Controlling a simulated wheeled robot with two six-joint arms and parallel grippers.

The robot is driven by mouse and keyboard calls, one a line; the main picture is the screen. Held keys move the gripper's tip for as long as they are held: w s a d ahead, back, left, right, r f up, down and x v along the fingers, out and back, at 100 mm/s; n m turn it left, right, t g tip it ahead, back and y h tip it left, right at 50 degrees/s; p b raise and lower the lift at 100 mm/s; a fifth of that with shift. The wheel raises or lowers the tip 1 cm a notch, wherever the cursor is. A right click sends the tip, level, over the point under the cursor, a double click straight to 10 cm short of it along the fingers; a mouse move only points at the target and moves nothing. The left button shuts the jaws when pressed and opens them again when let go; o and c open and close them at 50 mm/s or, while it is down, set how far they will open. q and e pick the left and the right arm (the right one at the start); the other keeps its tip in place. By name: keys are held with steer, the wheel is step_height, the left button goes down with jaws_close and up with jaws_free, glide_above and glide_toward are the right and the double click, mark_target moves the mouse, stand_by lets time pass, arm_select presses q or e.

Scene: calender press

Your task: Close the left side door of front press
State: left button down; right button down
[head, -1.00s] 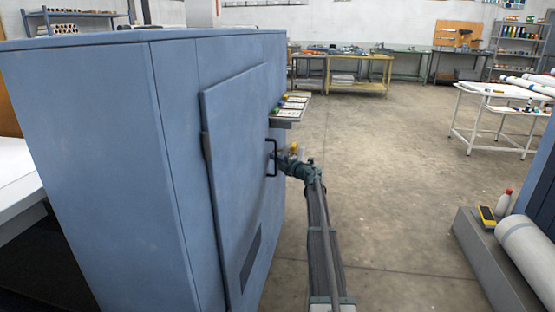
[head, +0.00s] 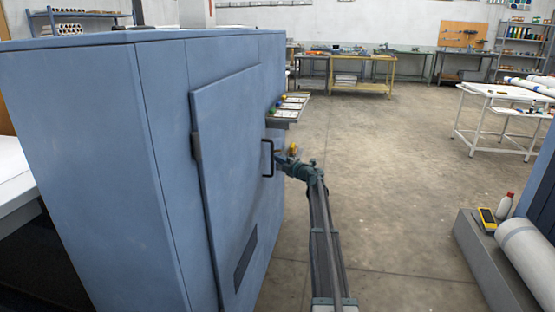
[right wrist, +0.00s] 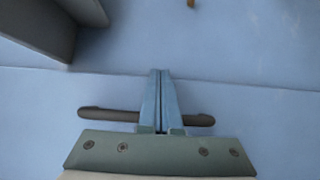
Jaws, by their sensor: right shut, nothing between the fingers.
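The front press (head: 100,150) is a big blue cabinet on the left of the head view. Its side door (head: 232,150) is a flat blue panel with a black bar handle (head: 267,158) near its right edge and a dark slot low down. The door stands slightly proud of the cabinet side; I cannot tell whether it is fully flush. My right gripper (head: 282,157) is at the handle, its arm coming from below. In the right wrist view its fingers (right wrist: 161,74) are together and empty, crossing in front of the handle (right wrist: 108,115) and pointing at the blue surface. My left gripper is out of view.
A small shelf with coloured buttons (head: 288,106) juts from the press just beyond the handle. A grey plinth (head: 480,265) with a white roll (head: 528,252) and a yellow device (head: 487,219) stands at the right. The concrete floor (head: 390,170) between is clear. White tables stand farther right.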

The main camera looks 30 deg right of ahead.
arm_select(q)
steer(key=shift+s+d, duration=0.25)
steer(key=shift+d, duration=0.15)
arm_select(e)
steer(key=s+d, duration=0.8)
steer(key=shift+s, duration=0.15)
steer(key=shift+d, duration=0.1)
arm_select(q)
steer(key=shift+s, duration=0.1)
arm_select(e)
steer(key=shift+s, duration=0.1)
